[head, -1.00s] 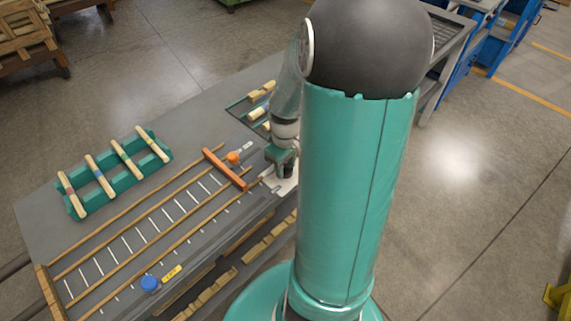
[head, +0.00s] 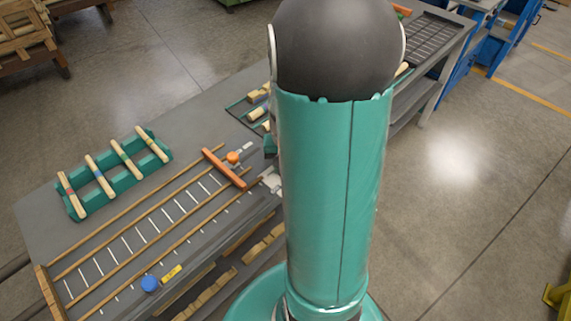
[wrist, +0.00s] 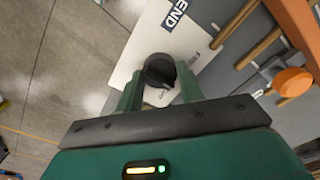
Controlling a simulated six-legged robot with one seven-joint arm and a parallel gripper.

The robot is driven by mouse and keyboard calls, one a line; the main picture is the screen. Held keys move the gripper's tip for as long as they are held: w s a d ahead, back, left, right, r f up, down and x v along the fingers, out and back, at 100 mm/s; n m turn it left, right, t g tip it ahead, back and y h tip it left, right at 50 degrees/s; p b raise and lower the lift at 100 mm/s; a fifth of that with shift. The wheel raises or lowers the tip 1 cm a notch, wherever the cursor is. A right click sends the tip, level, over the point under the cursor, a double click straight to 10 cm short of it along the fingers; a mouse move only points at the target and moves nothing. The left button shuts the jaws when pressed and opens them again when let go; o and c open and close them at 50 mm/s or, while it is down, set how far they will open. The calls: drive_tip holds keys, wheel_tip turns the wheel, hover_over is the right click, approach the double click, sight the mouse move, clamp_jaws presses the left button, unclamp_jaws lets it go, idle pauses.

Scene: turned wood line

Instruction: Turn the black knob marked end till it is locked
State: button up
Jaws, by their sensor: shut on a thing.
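The black knob (wrist: 157,66) stands on a white plate (wrist: 137,52) with a dark label reading END (wrist: 177,14) in the wrist view. My gripper (wrist: 160,84) has a green finger on each side of the knob and is shut on it. The knob's pointer ridge shows between the fingertips; small print beside it is too small to read. In the head view the white plate (head: 271,181) shows at the bench edge, and my arm hides the knob and most of my gripper.
An orange crossbar (head: 225,167) and an orange knob (head: 233,157) lie close to the plate. A green rack (head: 115,174) holds several wooden pieces.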

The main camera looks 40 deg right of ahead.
drive_tip(key=m, duration=0.3)
drive_tip(key=shift+w+r+m, duration=0.1)
drive_tip(key=shift+m, duration=0.3)
drive_tip(key=m, duration=0.4)
drive_tip(key=shift+d, duration=0.1)
drive_tip(key=o, duration=1)
wheel_tip(320, 180, up, 14)
idle(0.5)
